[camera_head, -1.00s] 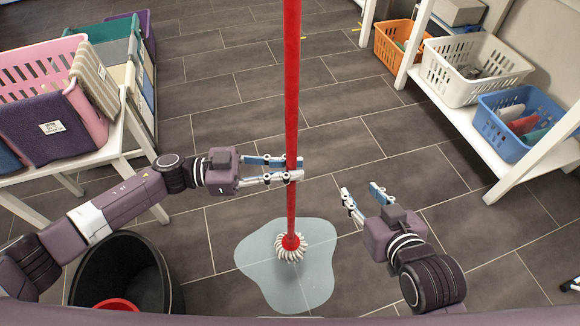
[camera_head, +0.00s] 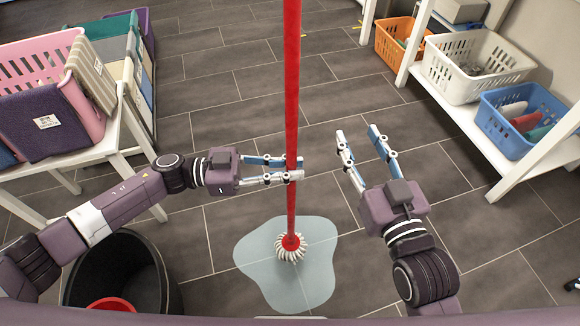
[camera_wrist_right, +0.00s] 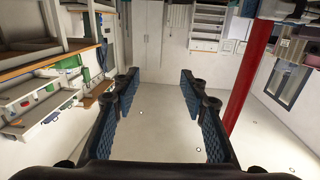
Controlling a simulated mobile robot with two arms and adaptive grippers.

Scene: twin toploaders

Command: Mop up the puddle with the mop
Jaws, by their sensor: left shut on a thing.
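The mop has a long red handle (camera_head: 291,100) that stands upright in the head view. Its white string head (camera_head: 290,248) rests in the pale blue-grey puddle (camera_head: 262,275) on the floor. My left gripper (camera_head: 301,168) is shut on the mop handle partway up, above the puddle. My right gripper (camera_head: 356,134) is open and empty, to the right of the handle and apart from it. In the right wrist view the open fingers (camera_wrist_right: 155,90) have nothing between them, and the red handle (camera_wrist_right: 248,80) shows to their right.
A black bucket (camera_head: 150,262) with a red part inside stands at lower left. A white table with a pink basket (camera_head: 92,112) is at left. Tiled floor between is clear.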

